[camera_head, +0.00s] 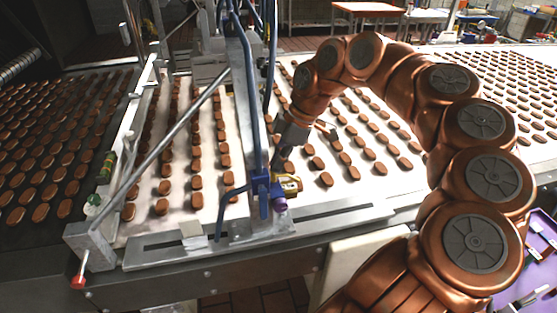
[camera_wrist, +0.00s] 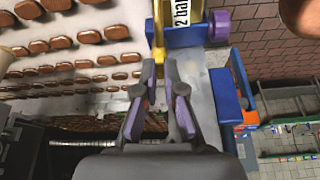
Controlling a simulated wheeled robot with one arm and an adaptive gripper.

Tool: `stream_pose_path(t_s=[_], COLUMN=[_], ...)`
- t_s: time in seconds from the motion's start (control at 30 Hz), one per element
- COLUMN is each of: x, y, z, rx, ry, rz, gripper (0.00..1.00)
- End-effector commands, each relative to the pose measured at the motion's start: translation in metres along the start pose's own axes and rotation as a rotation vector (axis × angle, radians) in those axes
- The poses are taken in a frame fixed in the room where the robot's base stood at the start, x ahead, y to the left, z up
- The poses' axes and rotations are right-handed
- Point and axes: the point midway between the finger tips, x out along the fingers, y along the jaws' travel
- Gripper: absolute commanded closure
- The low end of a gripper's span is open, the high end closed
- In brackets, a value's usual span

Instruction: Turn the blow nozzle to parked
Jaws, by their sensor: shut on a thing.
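The blow nozzle (camera_head: 287,184) is a yellow part on a blue fitting (camera_head: 263,188) with a purple knob (camera_head: 280,204), at the foot of a grey upright over the conveyor's near edge. My gripper (camera_head: 278,166) reaches down to it from behind. In the wrist view the jaws (camera_wrist: 160,70) are nearly together at the lower end of the yellow part (camera_wrist: 158,22). They are shut on it, though the fingers hide the exact contact. A white label reading "2 bar" (camera_wrist: 181,14) and the purple knob (camera_wrist: 219,25) show just beyond.
Rows of brown cookies (camera_head: 162,188) lie on the white belt around the gripper. The grey upright (camera_head: 243,100) and blue hoses stand close on the left. A slanted grey bar (camera_head: 180,128) crosses further left. A dark belt (camera_head: 55,150) with more cookies is at the far left.

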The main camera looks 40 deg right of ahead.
Motion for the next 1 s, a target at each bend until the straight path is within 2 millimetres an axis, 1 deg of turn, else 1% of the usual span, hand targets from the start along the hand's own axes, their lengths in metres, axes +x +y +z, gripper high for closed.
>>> stream_pose_path(t_s=[0.17,0.37,1.0], x=[0.0006,0.002,0.0008], y=[0.0003,0.0011,0.0063], z=[0.0,0.0001,-0.0028], rx=[-0.022,-0.109,-0.573], ry=[0.0,-0.001,-0.001], rz=[-0.01,-0.048,-0.242], gripper=[1.0,1.0,1.0])
